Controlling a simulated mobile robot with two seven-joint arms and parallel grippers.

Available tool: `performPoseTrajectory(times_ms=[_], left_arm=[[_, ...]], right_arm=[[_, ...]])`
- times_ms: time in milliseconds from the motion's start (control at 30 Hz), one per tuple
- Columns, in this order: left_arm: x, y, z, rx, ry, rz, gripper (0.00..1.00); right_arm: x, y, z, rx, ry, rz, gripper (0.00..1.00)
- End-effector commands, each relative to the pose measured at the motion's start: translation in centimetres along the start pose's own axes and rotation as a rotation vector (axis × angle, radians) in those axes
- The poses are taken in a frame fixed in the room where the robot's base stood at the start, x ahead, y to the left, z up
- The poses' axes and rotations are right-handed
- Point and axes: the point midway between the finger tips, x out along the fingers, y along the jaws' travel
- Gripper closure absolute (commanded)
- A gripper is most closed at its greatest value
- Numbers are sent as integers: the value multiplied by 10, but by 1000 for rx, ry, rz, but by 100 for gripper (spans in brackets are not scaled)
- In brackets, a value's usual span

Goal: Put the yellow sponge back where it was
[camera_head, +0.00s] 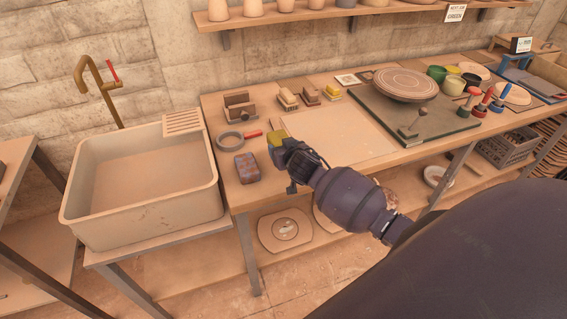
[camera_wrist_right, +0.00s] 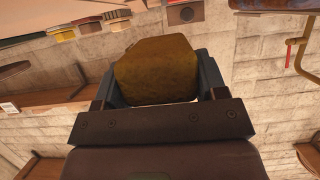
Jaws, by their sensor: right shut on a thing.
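The yellow sponge (camera_head: 277,137) is held at the tip of my right gripper (camera_head: 281,147), over the worktable (camera_head: 222,191) near its left end. In the right wrist view the sponge (camera_wrist_right: 156,70) fills the space between the two dark fingers of my right gripper (camera_wrist_right: 158,90), which is shut on it. The sponge appears above the tabletop, but its exact height is hard to tell. My left gripper is in neither view.
A mottled dark block (camera_head: 247,168), a grey ring (camera_head: 230,141) and a small red item (camera_head: 252,134) lie close by. Brushes (camera_head: 287,98) and wooden blocks (camera_head: 238,106) stand behind. A pale board (camera_head: 340,132) lies bare to the right. A sink (camera_head: 140,190) adjoins at left.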

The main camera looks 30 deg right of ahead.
Motion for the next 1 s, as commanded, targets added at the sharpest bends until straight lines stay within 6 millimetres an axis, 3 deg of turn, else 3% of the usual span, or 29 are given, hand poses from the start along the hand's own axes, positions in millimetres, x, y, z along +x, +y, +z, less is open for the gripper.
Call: performPoseTrajectory(times_ms=[500,967,1000], left_arm=[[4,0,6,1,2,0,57],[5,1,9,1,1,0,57],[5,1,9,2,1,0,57]], right_arm=[[20,-1,49,1,-1,0,57],[23,0,55,1,0,0,57],[22,0,54,1,0,0,32]])
